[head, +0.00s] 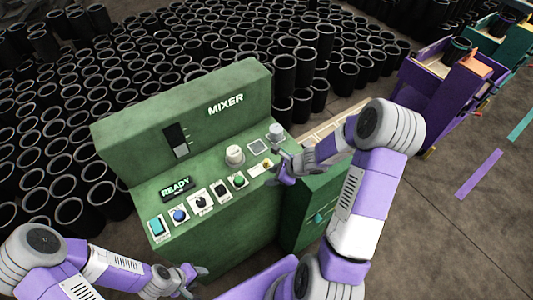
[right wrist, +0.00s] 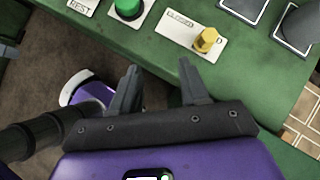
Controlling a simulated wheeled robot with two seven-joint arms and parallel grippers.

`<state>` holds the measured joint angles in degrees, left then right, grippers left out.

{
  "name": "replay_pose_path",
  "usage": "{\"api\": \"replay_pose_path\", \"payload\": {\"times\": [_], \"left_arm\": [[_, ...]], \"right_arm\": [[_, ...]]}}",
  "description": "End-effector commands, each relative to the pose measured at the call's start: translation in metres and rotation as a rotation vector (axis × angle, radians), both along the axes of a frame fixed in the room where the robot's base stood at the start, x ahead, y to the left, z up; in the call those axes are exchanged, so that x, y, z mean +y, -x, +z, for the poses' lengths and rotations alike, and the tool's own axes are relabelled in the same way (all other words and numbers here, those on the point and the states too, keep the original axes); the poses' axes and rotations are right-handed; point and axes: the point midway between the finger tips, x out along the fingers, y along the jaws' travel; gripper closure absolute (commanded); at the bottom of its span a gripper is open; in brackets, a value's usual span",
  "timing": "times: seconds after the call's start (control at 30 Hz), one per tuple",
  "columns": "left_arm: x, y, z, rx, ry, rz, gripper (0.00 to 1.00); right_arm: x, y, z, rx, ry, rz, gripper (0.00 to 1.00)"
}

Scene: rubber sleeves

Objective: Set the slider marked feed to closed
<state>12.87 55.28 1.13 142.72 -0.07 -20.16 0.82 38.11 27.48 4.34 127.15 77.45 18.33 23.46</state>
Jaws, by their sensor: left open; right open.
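The green mixer panel (head: 215,187) carries several controls. A slider (head: 182,149) with a pale handle sits in a dark vertical slot on the upright face; the handle is near the slot's lower end. Its marking is too small to read, so I cannot tell whether it is the feed slider. A yellow knob (right wrist: 205,40) stands at the right end of a white labelled plate. My right gripper (right wrist: 158,68) is open and empty, just in front of that plate, apart from the knob. My left gripper (head: 196,274) is open and empty by the panel's front left.
The sloping deck also holds a green button (right wrist: 128,8), a blue button (head: 180,215), a teal switch (head: 156,226) and a large pale knob (head: 235,155). Many black sleeves (head: 60,150) stand behind and left. A purple cart (head: 445,85) is at the right.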

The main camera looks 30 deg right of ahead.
Motion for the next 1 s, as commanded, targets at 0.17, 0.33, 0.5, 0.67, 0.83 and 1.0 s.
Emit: {"api": "replay_pose_path", "payload": {"times": [0.17,0.33,0.5,0.67,0.83,1.0], "left_arm": [[0.000,0.000,-0.003,0.000,0.000,0.000,0.51],[0.000,0.000,-0.006,-0.001,0.000,0.000,0.51],[0.000,0.000,-0.013,-0.001,0.000,0.000,0.51],[0.000,0.000,-0.018,-0.001,0.000,0.000,0.51],[0.000,0.000,-0.020,-0.001,0.000,0.000,0.51],[0.000,0.000,-0.019,-0.001,0.000,0.000,0.51]], "right_arm": [[-0.033,-0.023,0.030,-0.067,-0.096,-0.223,0.55],[-0.036,-0.035,0.028,-0.082,-0.122,-0.269,0.55],[-0.027,-0.052,0.008,-0.080,-0.123,-0.266,0.55],[-0.020,-0.066,-0.008,-0.080,-0.120,-0.265,0.55],[-0.016,-0.074,-0.016,-0.080,-0.119,-0.264,0.55],[-0.015,-0.075,-0.017,-0.081,-0.118,-0.264,0.55]]}}
